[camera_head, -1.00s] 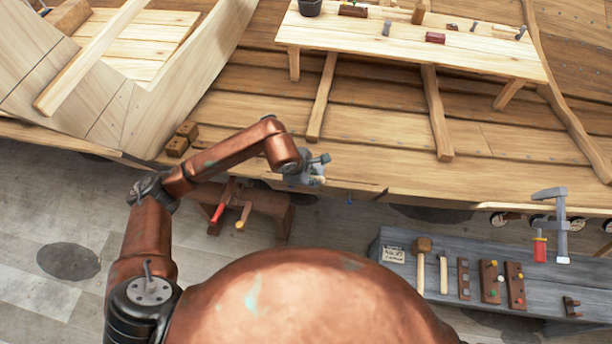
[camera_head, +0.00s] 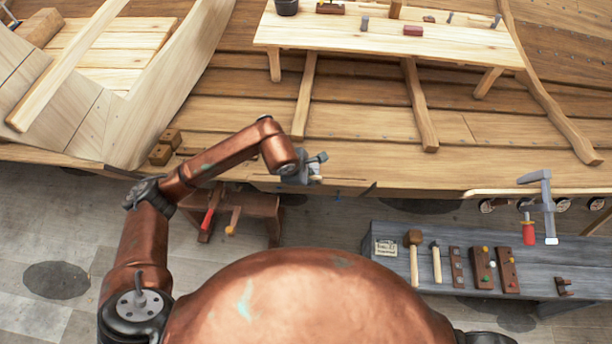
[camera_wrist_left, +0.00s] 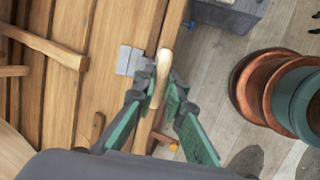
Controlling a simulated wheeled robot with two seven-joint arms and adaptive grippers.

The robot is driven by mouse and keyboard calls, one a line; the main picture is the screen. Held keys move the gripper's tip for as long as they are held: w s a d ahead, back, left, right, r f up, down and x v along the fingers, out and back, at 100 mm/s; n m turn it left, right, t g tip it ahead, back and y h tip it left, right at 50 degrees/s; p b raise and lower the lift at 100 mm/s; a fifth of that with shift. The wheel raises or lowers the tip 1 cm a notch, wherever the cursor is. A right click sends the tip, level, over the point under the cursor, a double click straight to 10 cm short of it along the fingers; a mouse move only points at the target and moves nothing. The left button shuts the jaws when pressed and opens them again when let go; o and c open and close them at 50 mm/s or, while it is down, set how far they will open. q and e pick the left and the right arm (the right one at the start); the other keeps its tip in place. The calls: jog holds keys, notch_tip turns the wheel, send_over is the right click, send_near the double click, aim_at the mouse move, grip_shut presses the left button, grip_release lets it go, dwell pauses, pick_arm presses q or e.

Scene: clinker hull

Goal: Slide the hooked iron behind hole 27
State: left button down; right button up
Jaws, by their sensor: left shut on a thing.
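My left gripper (camera_head: 314,168) is over the lower edge of the wooden hull (camera_head: 420,170). In the left wrist view its green fingers (camera_wrist_left: 157,105) are closed on a tool with a pale wooden handle (camera_wrist_left: 161,72), which I take for the hooked iron. A grey metal block (camera_wrist_left: 130,61) shows beside the handle, against the planks; I cannot tell whether it belongs to the tool. No hook is clearly visible. I cannot make out hole 27 or any hole number. My right gripper is not in view.
A grey bench (camera_head: 455,238) at the lower right holds a mallet (camera_head: 414,240), a hammer (camera_head: 435,248) and peg boards (camera_head: 482,265). A grey clamp (camera_head: 547,200) stands at the hull edge. A small brown stool (camera_head: 262,205) is below my left arm. A plank table (camera_head: 390,40) stands behind.

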pick_arm(q)
jog(key=shift+d+b, duration=0.6)
jog(key=shift+d, duration=1.85)
jog(key=shift+d+b, duration=0.85)
jog(key=shift+d, duration=1.9)
jog(key=shift+r, duration=0.1)
jog(key=c, duration=2.1)
grip_release()
jog(key=shift+o, duration=1)
jog(key=shift+a, duration=0.1)
